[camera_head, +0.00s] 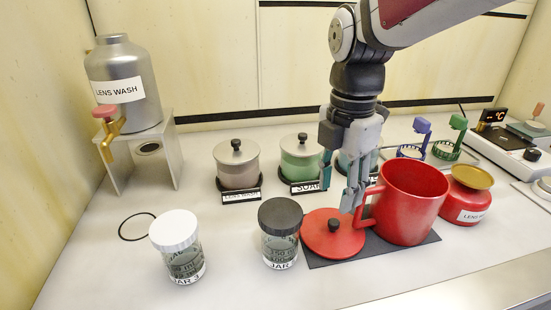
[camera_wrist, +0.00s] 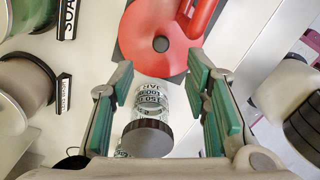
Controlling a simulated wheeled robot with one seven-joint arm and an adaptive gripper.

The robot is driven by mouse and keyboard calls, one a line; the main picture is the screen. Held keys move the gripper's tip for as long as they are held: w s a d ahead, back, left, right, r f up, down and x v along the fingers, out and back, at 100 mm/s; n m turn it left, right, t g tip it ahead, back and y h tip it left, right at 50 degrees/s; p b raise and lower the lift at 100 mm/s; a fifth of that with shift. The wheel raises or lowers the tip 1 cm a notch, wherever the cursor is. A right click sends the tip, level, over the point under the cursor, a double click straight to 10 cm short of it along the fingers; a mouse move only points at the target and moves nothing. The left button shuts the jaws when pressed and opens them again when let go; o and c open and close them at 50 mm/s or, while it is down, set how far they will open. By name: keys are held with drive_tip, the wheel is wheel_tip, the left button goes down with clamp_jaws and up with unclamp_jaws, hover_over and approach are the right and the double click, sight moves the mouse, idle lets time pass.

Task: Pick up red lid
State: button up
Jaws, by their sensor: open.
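The red lid (camera_head: 325,241) is a flat disc with a dark round knob, lying on a dark mat (camera_head: 405,252) at the left of the red mug (camera_head: 409,203). In the wrist view the lid (camera_wrist: 142,38) is at the top, beyond the fingertips, with its knob facing me. My gripper (camera_head: 350,200) hangs pointing down, above the lid's right side and beside the mug's handle. In the wrist view its green-padded fingers (camera_wrist: 160,85) are spread apart with nothing held. Part of the mug's handle is hidden behind the fingers.
A dark-lidded jar (camera_head: 280,246) stands close left of the lid, and a white-lidded jar (camera_head: 180,262) farther left. Lidded pots (camera_head: 237,170) stand behind. A red pot with a gold lid (camera_head: 467,200) is right of the mug. The front counter strip is clear.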

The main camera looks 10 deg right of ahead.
sight(334, 221)
drive_tip(key=f, duration=0.2)
drive_tip(key=f+b, duration=0.1)
drive_tip(key=f, duration=0.5)
drive_tip(key=shift+d+f+b, duration=0.25)
drive_tip(key=shift+b, duration=0.15)
clamp_jaws()
